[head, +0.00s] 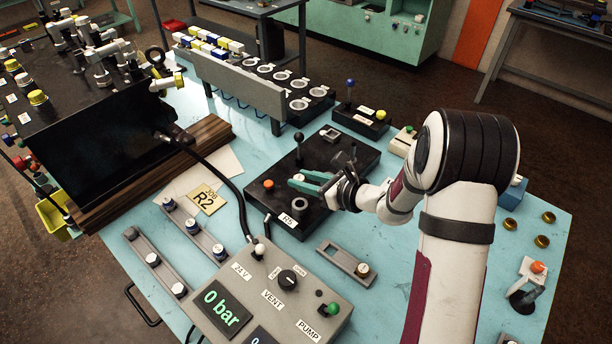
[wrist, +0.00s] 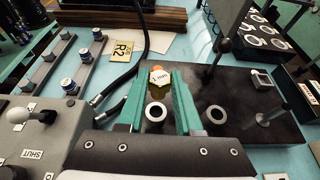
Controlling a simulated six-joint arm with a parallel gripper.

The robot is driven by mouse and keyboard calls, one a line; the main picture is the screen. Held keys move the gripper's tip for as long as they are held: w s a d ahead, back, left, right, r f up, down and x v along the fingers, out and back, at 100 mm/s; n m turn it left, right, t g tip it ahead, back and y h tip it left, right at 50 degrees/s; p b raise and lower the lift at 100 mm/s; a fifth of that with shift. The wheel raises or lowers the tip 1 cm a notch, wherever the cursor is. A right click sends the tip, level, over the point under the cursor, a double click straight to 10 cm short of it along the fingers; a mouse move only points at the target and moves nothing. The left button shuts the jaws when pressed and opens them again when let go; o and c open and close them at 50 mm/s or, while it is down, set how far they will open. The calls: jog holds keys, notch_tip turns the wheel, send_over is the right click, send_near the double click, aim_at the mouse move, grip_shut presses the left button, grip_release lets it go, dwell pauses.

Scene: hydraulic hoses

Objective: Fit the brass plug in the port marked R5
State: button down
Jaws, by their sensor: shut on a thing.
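My gripper (head: 303,183) has its green fingers low over the black valve block. In the wrist view, the fingers (wrist: 161,76) are shut on a small plug with a pale hexagonal, lettered top and a brass-coloured side, which I take to be the brass plug (wrist: 158,77). The R5 label (head: 288,219) is on the block's near edge, in front of my gripper. Two pale-ringed round ports show on the block: one between the fingers (wrist: 155,112) and one to their right (wrist: 215,115). Whether the plug touches the block cannot be told.
The block also carries an upright black lever (head: 299,140) and an orange button (head: 268,184). A black hose (head: 226,180) runs to its left. The grey control box (head: 270,290) reading 0 bar stands in front. Several brass caps (head: 541,241) lie at right.

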send_over(304, 207)
jog(key=shift+f, duration=2.25)
jog(key=shift+f, duration=1.25)
jog(key=c, duration=0.5)
grip_release()
jog(key=v, duration=1.5)
jog(key=shift+s+d, duration=0.2)
jog(key=shift+d, duration=0.1)
jog(key=shift+r, duration=0.15)
